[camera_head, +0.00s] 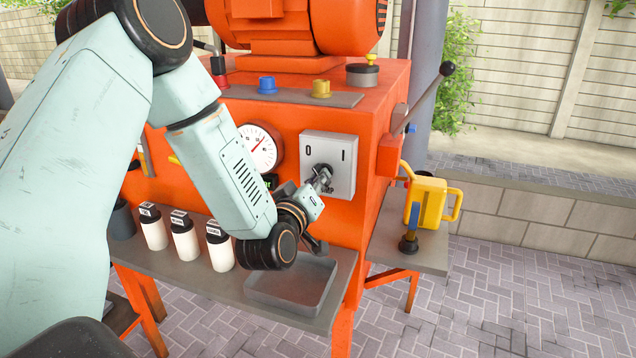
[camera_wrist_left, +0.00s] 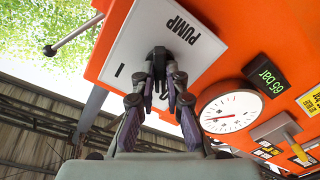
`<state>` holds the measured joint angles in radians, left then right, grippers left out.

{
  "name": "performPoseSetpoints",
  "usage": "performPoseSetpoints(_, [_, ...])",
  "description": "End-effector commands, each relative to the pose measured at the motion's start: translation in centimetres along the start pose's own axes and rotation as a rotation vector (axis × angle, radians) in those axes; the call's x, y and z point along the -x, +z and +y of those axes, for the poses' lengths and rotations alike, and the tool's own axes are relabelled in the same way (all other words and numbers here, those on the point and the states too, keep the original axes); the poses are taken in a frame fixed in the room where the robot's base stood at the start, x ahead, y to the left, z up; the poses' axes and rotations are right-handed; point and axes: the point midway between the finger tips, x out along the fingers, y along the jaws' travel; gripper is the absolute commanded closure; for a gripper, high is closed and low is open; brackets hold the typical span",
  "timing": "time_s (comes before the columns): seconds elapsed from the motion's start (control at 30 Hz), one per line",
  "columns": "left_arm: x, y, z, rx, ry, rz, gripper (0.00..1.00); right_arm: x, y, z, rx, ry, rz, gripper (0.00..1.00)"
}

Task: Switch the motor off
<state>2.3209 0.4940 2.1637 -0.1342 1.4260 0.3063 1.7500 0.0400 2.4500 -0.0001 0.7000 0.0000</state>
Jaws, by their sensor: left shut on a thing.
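A light grey switch plate (camera_head: 345,150) marked 0 and I sits on the front of the orange machine (camera_head: 385,85). In the left wrist view the plate (camera_wrist_left: 205,20) reads PUMP. My left gripper (camera_head: 322,180) reaches it from the lower left. Its fingers (camera_wrist_left: 160,72) are shut on the dark switch knob (camera_wrist_left: 158,52), one on each side. The fingers partly cover the 0, and the knob's pointing direction is hard to tell. An orange motor (camera_head: 300,25) stands on top of the machine. My right gripper is not in view.
A gauge (camera_head: 258,148) is left of the plate. A black-knobbed lever (camera_head: 430,95) sticks out at the right. White bottles (camera_head: 184,238) and a grey tray (camera_head: 290,300) stand on the shelf below. A yellow can (camera_head: 428,200) stands on the right side shelf.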

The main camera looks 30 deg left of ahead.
Motion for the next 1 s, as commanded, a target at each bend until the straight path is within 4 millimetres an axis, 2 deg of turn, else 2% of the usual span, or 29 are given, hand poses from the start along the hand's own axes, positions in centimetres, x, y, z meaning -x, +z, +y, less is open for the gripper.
performPoseSetpoints(0.03, [-0.30, -0.76, 0.27, 0.006, 0.007, 0.023, 1.00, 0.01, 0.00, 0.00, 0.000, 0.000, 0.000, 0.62])
performPoseSetpoints(0.4, [-0.30, -0.79, 0.26, 0.009, 0.006, 0.023, 1.00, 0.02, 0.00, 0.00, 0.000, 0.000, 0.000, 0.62])
performPoseSetpoints(0.43, [-0.30, -0.79, 0.26, 0.009, 0.006, 0.023, 0.85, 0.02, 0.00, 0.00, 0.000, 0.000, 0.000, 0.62])
performPoseSetpoints(0.67, [-0.18, -0.49, 0.16, 0.007, 0.004, 0.015, 0.66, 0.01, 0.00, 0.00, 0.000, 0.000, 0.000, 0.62])
performPoseSetpoints(1.0, [0.16, -0.25, 0.05, 0.007, 0.001, 0.008, 0.65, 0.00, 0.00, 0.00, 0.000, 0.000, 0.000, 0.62])
